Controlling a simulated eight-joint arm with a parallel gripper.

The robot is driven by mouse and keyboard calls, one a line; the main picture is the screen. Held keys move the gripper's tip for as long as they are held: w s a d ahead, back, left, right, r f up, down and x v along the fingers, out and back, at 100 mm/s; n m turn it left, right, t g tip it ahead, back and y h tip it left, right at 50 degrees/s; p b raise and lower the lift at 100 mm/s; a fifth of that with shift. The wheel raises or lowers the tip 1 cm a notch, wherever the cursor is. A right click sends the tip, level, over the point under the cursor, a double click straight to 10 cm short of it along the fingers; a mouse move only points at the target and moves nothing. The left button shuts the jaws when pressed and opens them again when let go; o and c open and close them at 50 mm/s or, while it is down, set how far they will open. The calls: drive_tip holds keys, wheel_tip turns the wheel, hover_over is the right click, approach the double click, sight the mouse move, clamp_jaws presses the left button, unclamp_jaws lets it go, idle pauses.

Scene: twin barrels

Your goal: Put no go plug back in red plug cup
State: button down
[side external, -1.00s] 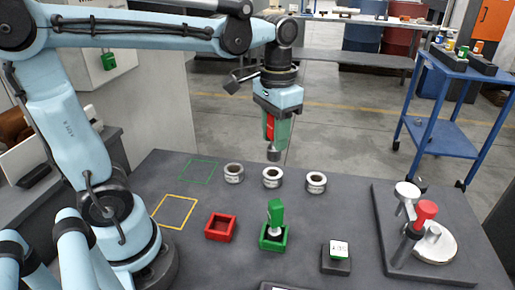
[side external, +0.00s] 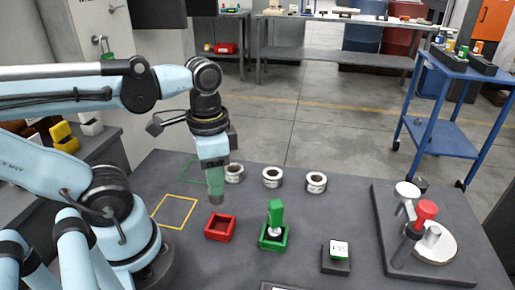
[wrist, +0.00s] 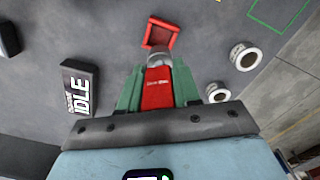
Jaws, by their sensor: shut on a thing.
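My gripper (side external: 214,178) has green fingers and is shut on the no go plug, which has a red handle (wrist: 157,92) and a grey metal end. In the side view the fingers hide the red handle; the grey end (side external: 216,197) points down. The red plug cup (side external: 220,228) is a square, open red box on the dark table, below and slightly right of the plug in that view. The plug is above the cup and apart from it. In the wrist view the cup (wrist: 160,33) lies just beyond the plug's tip and looks empty where visible.
A green plug (side external: 275,213) stands in a green cup (side external: 273,238) right of the red cup. Three metal rings (side external: 272,177) stand behind. A yellow outlined square (side external: 175,211) lies left. A fixture (side external: 427,235) stands right. A box reading "IDLE" (wrist: 80,88) shows in the wrist view.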

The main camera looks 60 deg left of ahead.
drive_tip(key=shift+f, duration=0.1)
approach(222, 229)
idle(0.9)
drive_tip(key=shift+f, duration=1.65)
idle(1.1)
drive_tip(key=c, duration=0.7)
unclamp_jaws()
drive_tip(key=shift+r, duration=0.15)
drive_tip(key=shift+s+r, duration=0.1)
drive_tip(key=shift+r, duration=5.8)
